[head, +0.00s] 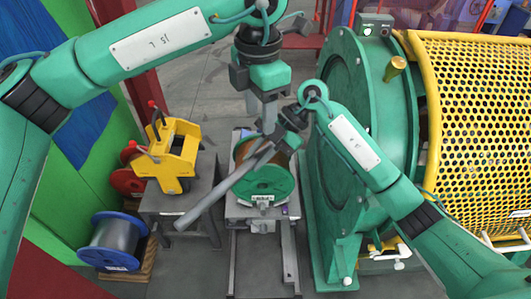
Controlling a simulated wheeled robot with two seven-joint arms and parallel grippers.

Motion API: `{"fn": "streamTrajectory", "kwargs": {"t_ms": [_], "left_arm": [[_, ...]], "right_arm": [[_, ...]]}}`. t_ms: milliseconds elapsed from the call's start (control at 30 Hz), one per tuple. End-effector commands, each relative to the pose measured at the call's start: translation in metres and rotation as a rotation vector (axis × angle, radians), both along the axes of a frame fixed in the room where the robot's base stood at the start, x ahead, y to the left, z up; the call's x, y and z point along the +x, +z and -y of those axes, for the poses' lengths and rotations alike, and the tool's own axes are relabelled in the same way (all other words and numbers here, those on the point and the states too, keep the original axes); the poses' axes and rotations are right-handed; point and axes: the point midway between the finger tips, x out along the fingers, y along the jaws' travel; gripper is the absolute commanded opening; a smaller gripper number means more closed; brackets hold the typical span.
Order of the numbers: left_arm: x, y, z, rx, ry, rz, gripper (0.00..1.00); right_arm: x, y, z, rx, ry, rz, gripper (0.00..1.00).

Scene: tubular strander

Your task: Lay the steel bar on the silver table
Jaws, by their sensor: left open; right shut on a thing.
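The steel bar (205,203) is a long grey rod, held tilted in the air. Its lower left end hangs in front of the dark grey table (205,180), and its upper right end is at my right gripper (273,141). My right gripper is shut on the bar. My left gripper (267,117) points down, just above and beside it; it is open and seems empty, its fingers small and partly overlapped. A lighter silver table (237,211) stands under a green reel. I cannot tell for sure which of the two is the silver table.
A yellow device (175,158) stands on the dark grey table. The green reel (265,181) takes up much of the lighter table. A grey wire spool (115,242) stands lower left on a pallet. The green machine (345,150) with its yellow mesh guard (475,120) blocks the right.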

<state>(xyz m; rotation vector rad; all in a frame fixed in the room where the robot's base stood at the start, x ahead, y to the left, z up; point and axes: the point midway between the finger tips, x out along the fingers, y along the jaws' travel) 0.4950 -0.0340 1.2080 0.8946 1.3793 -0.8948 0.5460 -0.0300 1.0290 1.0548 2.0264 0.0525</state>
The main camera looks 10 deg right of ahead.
Motion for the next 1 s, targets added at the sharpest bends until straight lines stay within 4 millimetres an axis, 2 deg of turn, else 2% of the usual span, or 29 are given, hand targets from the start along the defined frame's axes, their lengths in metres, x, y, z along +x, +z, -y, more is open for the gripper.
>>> {"fn": "streamTrajectory", "kwargs": {"t_ms": [267,600,767,1000], "left_arm": [[0.003,-0.005,-0.003,-0.001,0.030,-0.002,0.46],[0.030,-0.052,-0.037,0.000,0.372,-0.002,0.46],[0.032,-0.069,-0.040,0.002,0.404,-0.002,0.46],[0.032,-0.112,-0.040,0.002,0.403,-0.004,0.46]], "right_arm": [[0.008,-0.010,-0.007,0.001,0.066,0.001,0.00],[0.008,-0.009,-0.008,0.002,0.069,0.002,0.00],[0.008,-0.009,-0.008,0.002,0.069,0.002,0.00],[0.008,-0.009,-0.008,0.003,0.068,0.002,0.00]]}}
